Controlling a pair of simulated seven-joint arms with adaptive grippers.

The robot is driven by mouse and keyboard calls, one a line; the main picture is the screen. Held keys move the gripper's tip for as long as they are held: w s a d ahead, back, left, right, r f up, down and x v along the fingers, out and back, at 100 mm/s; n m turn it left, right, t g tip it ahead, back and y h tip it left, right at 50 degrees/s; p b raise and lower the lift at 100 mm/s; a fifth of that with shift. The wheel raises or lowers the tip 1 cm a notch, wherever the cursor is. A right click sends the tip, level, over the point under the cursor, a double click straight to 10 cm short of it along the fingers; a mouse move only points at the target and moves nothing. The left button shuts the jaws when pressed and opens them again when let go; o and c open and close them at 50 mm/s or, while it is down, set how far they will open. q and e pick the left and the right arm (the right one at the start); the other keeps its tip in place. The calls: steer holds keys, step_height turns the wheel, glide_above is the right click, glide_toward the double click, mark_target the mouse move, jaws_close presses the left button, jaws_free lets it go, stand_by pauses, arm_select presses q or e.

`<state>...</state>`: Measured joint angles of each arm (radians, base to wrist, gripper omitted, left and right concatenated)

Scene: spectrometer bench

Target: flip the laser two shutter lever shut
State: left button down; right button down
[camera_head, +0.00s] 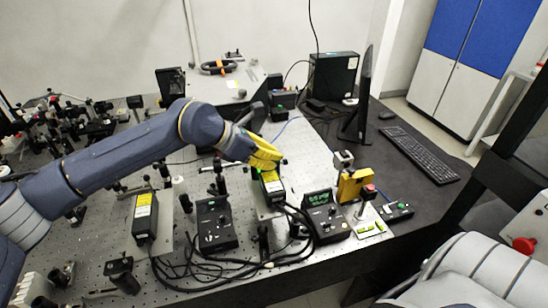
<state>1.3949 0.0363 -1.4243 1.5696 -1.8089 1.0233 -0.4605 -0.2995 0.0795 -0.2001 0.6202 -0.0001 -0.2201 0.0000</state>
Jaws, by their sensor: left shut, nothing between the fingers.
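My left arm reaches in from the left, and its yellow gripper (267,160) is shut and empty. It is at the far end of a black laser box (271,187) with a yellow label; I cannot tell if it touches the box. A second black laser box (145,216) with a yellow label stands further left. No number is readable on either box. I cannot make out a shutter lever; it is too small or hidden behind the gripper. My right gripper is out of the picture.
Control boxes, one a black controller (215,224) and one with a green display (325,215), stand near the lasers with loose black cables. A yellow block (352,185) is to the right. Optics crowd the left. A monitor (357,95) and keyboard (418,152) are behind right.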

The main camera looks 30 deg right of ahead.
arm_select(q)
steer(key=c, duration=2.2)
jaws_free()
steer(key=c, duration=1.4)
jaws_free()
steer(key=v, duration=1.2)
steer(key=shift+s, duration=0.1)
